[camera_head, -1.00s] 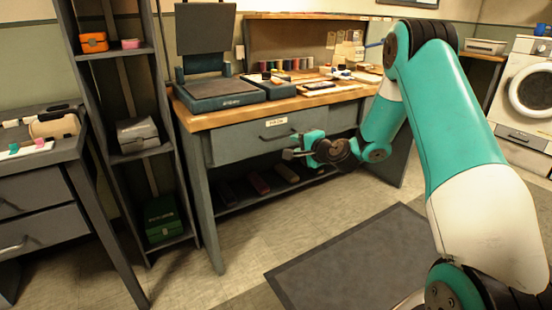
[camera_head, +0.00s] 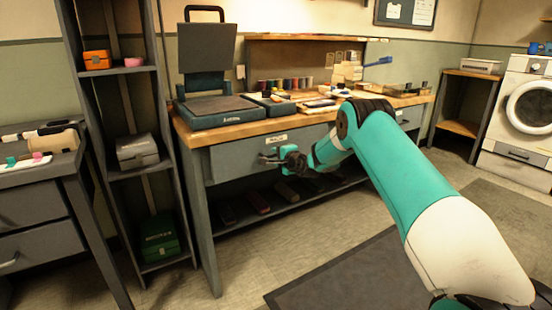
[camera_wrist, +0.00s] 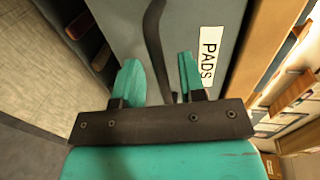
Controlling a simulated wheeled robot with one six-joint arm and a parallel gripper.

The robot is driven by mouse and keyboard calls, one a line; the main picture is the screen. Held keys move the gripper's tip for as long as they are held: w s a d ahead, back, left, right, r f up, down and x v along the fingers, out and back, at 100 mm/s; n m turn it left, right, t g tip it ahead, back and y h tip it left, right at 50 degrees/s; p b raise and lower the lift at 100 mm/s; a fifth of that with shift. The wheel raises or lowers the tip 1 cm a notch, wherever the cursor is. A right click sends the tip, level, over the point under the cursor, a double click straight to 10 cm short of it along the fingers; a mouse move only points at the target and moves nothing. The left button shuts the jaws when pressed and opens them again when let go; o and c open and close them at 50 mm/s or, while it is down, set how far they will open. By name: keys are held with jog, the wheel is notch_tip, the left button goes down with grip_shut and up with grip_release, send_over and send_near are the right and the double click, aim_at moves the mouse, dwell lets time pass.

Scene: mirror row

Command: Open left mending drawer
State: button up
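The grey drawer (camera_head: 232,160) under the wooden worktop bears a label (camera_head: 277,138) and looks shut. In the wrist view the label (camera_wrist: 208,52) reads "PADS" on the grey drawer front (camera_wrist: 120,22). The dark bar handle (camera_wrist: 152,32) runs between the two teal fingers of my gripper (camera_wrist: 158,78). The fingers are apart, with a gap on both sides of the bar. In the head view my gripper (camera_head: 270,158) is at the drawer front and covers most of the handle. No label reading "mending" is legible.
A heat press (camera_head: 210,110) and several thread spools (camera_head: 285,84) stand on the worktop. A lower shelf (camera_head: 240,225) holds small dark and red items. A tall shelf unit (camera_head: 85,125) and a table with drawers (camera_head: 35,240) stand at left. A dark mat (camera_head: 350,270) lies on the floor.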

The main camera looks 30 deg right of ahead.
jog(key=shift+w+f, duration=0.1)
jog(key=shift+w, duration=0.6)
jog(key=shift+c, duration=0.4)
grip_shut()
jog(key=shift+s, duration=0.1)
